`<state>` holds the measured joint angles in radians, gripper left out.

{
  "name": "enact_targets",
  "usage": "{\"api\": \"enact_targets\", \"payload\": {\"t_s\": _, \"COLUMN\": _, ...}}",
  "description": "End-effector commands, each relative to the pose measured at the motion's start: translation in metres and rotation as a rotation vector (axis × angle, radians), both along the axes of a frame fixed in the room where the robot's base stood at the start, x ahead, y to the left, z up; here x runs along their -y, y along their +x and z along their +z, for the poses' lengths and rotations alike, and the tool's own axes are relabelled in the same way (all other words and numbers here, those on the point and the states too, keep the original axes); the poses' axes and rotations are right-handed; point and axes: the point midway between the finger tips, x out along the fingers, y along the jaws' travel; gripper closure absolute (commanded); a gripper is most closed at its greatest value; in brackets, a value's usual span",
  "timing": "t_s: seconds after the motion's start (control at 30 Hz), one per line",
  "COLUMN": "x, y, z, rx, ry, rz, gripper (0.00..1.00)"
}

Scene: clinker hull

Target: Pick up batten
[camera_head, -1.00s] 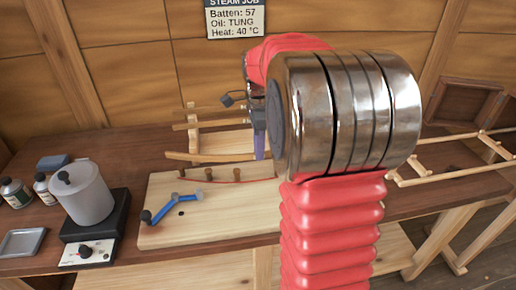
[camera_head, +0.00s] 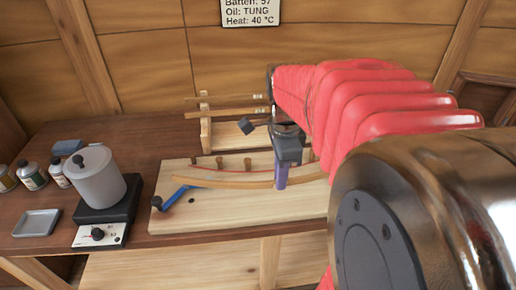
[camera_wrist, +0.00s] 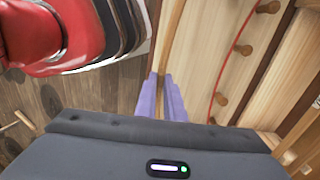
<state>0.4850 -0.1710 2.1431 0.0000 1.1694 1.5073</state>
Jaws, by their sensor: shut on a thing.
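The batten (camera_head: 225,181) is a long, thin, slightly curved strip of pale wood. In the head view it stretches left and right across the front of the pegged board (camera_head: 235,208). My gripper (camera_head: 281,178), with purple fingers, is shut on it. In the wrist view the batten (camera_wrist: 170,42) runs up and away from between the fingers (camera_wrist: 166,85). The head view does not clearly show how high it is above the board. Its right end is partly hidden by my arm. Two more battens (camera_head: 222,114) lie on the wooden rack (camera_head: 205,132) behind.
On the board are wooden pegs (camera_head: 247,164), a red curved line and a blue-handled tool (camera_head: 172,196). At left are a grey pot (camera_head: 97,180) on a hotplate (camera_head: 88,234), several bottles (camera_head: 34,176) and a grey tray (camera_head: 36,223). A sign (camera_head: 251,12) hangs above.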

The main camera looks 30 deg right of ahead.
Motion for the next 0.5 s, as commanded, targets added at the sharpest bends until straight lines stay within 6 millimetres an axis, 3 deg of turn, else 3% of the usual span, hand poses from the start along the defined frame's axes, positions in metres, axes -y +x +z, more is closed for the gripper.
{"api": "enact_targets", "payload": {"t_s": 0.2, "x": -0.0057, "y": -0.0120, "z": 0.0003, "rx": 0.001, "ry": 0.000, "rz": 0.000, "gripper": 1.00}}
{"api": "enact_targets", "payload": {"t_s": 0.5, "x": -0.0065, "y": -0.0134, "z": -0.0001, "rx": 0.000, "ry": 0.000, "rz": 0.000, "gripper": 1.00}}
